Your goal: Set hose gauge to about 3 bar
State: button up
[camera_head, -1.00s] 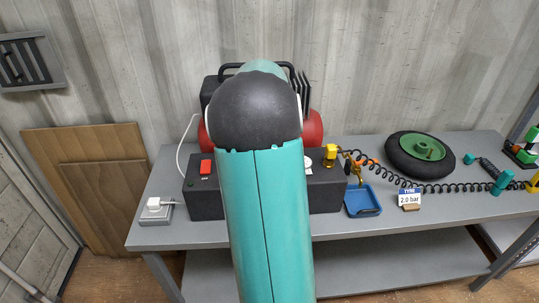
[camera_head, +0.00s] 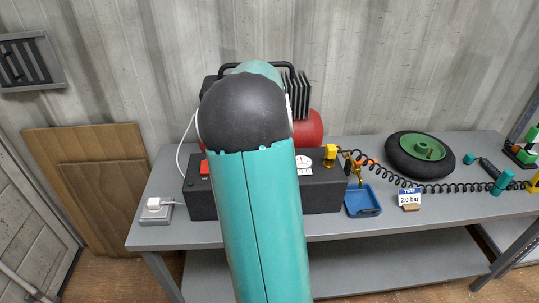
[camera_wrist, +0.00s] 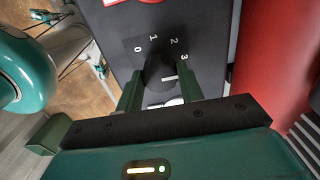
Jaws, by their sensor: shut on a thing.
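In the wrist view a black knob (camera_wrist: 157,72) with a white pointer line sits on a dark panel marked 0, 1, 2 and 3. The line lies on the right part of the knob, near the 3 side. My gripper (camera_wrist: 160,92) has its green fingers on either side of the knob and is shut on it. In the head view my arm hides the gripper and knob. A white gauge dial with red marks (camera_head: 304,166) shows beside my arm on the black control box (camera_head: 322,193); its reading is too small to tell.
A red compressor tank (camera_head: 309,129) stands behind the box.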

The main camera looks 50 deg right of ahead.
jog(key=o, duration=1)
jog(key=shift+r, duration=0.1)
notch_tip(320, 180, up, 14)
jog(key=shift+f, duration=0.2)
jog(key=shift+a, duration=0.1)
jog(key=w+a+r+n+t, duration=0.1)
jog(key=a+r+n+t, duration=0.15)
jog(key=a+n, duration=1.65)
jog(key=s+a+f+n+t, duration=0.1)
jog(key=s+a+f+n, duration=0.1)
jog(key=a, duration=0.5)
jog(key=s+a+f+n+t, duration=0.1)
jog(key=s+a+f+n, duration=0.1)
jog(key=a, duration=0.5)
jog(key=s+a+f+n+t, duration=0.1)
jog(key=s+a+n, duration=0.3)
jog(key=a, duration=0.4)
jog(key=shift+s+a+f+n, duration=0.1)
jog(key=shift+s+f+n, duration=0.25)
jog(key=shift+f+n, duration=0.1)
